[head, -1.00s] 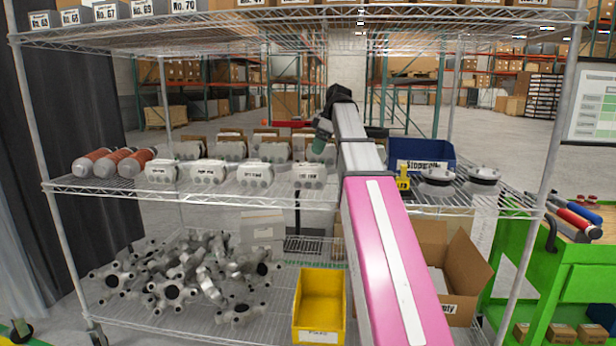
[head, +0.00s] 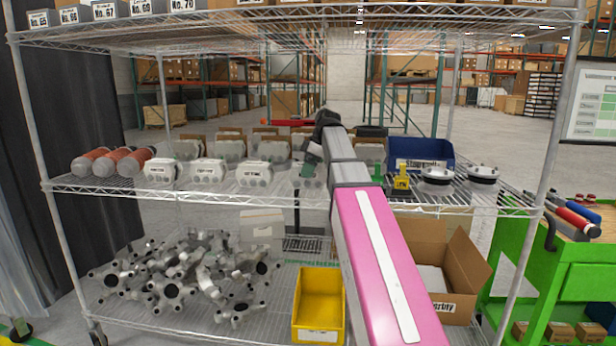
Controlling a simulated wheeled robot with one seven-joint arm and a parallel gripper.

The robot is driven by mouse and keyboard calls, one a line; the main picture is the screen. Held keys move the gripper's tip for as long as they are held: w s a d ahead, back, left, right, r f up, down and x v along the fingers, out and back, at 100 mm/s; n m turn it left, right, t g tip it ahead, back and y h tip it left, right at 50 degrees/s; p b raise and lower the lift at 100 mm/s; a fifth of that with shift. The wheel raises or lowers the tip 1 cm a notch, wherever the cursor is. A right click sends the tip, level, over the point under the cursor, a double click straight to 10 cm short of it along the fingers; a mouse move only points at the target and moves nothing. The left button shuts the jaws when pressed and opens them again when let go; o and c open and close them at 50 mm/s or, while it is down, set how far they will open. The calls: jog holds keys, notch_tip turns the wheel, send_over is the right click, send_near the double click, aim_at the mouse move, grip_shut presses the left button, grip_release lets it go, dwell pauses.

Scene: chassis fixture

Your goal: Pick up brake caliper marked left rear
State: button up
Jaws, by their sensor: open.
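Several pale grey brake calipers with small black-on-white labels stand in a front row on the middle shelf. They include one at the left (head: 160,171), one beside it (head: 207,172) and one further right (head: 254,174). The label print is too small to read surely, so I cannot tell which is marked left rear. My gripper (head: 308,170) is open, low over the right end of this row. It partly covers the rightmost front caliper (head: 310,183). Its fingertips are small and blurred, and I cannot tell whether they touch that caliper.
More calipers and brown boxes stand behind the row. Orange-and-grey cylinders (head: 112,161) are at left; a blue bin (head: 421,152) and round white-topped parts (head: 436,176) at right. Below are metal knuckle-like parts (head: 190,275), a yellow bin (head: 318,310) and an open carton (head: 455,275). The upper shelf overhangs.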

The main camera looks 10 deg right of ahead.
jog(key=shift+f, duration=0.25)
dwell(0.4)
jog(key=shift+c, duration=0.3)
jog(key=c, duration=1.7)
jog(key=shift+r, duration=0.1)
